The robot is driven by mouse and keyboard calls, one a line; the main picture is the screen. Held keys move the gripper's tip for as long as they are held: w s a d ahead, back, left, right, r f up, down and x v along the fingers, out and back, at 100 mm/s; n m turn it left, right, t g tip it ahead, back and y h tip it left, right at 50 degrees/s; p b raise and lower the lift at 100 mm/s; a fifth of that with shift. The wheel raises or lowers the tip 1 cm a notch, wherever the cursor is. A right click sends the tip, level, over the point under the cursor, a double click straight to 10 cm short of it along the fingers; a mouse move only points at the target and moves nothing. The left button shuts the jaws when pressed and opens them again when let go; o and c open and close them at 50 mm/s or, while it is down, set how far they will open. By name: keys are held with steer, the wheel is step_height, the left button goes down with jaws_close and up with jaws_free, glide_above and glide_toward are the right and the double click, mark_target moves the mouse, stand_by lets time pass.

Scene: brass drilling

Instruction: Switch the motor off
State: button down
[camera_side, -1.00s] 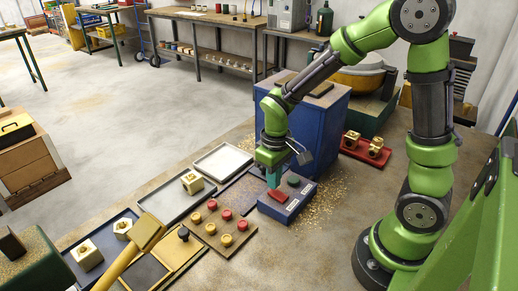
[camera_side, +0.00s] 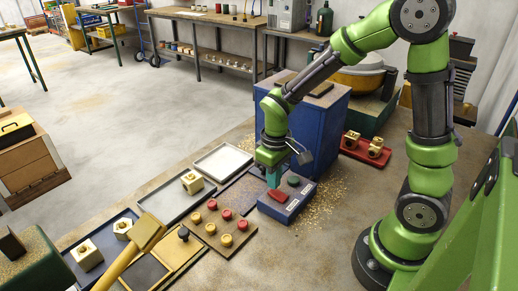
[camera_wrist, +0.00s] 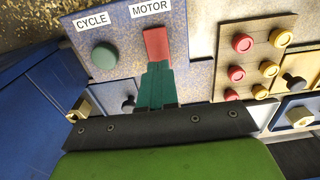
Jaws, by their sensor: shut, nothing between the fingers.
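The control box (camera_side: 296,204) is blue and sits on the bench, with a red rocker switch (camera_side: 278,197) and a round green button (camera_side: 294,181) on top. In the wrist view the red rocker (camera_wrist: 157,43) stands under the label MOTOR (camera_wrist: 151,8), and the green button (camera_wrist: 104,55) under CYCLE. My gripper (camera_side: 273,184) points down at the box with its teal fingers shut and empty. In the wrist view the fingertips (camera_wrist: 157,66) are at the rocker's near end and cover it; I cannot tell for sure whether they touch.
A wooden board (camera_side: 226,225) with red and yellow knobs lies left of the box. A blue cabinet (camera_side: 318,130) stands behind my gripper, and a red tray (camera_side: 362,152) with brass parts lies to the right. Brass chips surround the box.

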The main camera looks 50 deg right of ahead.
mark_target(273, 191)
steer(key=shift+f, duration=0.95)
stand_by(0.5)
steer(key=shift+r, duration=3.55)
steer(key=shift+f, duration=0.1)
steer(key=s+a+r+m+t+y, duration=0.1)
steer(key=s+r+m+t, duration=0.1)
steer(key=r, duration=0.4)
steer(key=s+a+r+m+t+y, duration=0.1)
steer(key=s+r+m+t, duration=0.1)
steer(key=s+r+t, duration=0.3)
steer(key=shift+s+a+r, duration=0.4)
steer(key=shift+s+r, duration=0.25)
steer(key=shift+r, duration=0.15)
